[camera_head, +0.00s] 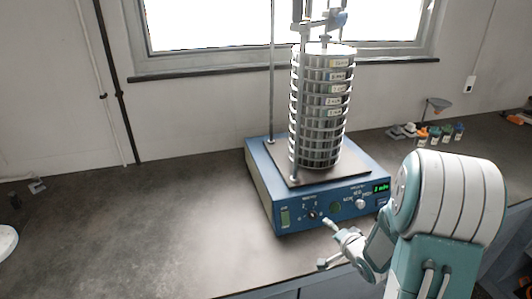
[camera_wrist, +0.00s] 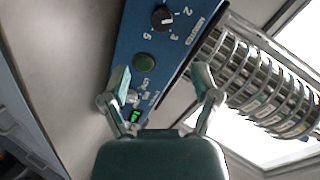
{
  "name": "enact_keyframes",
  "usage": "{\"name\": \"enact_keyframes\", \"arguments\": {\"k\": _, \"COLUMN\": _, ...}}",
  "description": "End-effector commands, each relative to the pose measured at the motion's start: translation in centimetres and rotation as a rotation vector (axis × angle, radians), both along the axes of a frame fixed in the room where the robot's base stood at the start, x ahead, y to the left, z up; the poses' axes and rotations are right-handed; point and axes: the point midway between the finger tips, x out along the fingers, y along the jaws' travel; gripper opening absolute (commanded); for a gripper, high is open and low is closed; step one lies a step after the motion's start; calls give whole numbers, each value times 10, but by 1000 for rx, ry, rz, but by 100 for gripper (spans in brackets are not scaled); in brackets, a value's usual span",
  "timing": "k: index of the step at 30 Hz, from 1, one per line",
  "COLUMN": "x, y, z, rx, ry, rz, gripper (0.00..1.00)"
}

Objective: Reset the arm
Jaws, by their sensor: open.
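My gripper (camera_head: 327,243) is in front of the blue shaker base, near the bench's front edge. In the wrist view my gripper (camera_wrist: 163,75) shows its two fingers spread apart with nothing between them. My white and teal arm is at the lower right of the head view. The sieve shaker has a blue base (camera_head: 262,190) with a control panel and a tall stack of metal sieves (camera_head: 321,110) clamped on top. The wrist view shows a black knob (camera_wrist: 162,18), a green button (camera_wrist: 144,62) and a lit green display (camera_wrist: 135,116), partly hidden by a finger.
The dark bench (camera_head: 140,225) is mostly clear left of the shaker. Small coloured-capped bottles (camera_head: 435,135) and a funnel on a stand (camera_head: 437,104) are at the right back. A white dish (camera_head: 6,240) is cut off at the left edge. A window is behind.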

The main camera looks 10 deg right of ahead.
Motion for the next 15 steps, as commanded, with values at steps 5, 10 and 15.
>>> {"name": "enact_keyframes", "arguments": {"k": 5, "x": 2, "y": 4, "z": 18, "rx": -107, "ry": 30, "rz": 2, "gripper": 79}}
{"name": "enact_keyframes", "arguments": {"k": 10, "x": -3, "y": 16, "z": 60, "rx": -344, "ry": 126, "rz": 7, "gripper": 79}}
{"name": "enact_keyframes", "arguments": {"k": 15, "x": -23, "y": 35, "z": 98, "rx": -534, "ry": 238, "rz": 35, "gripper": 79}}
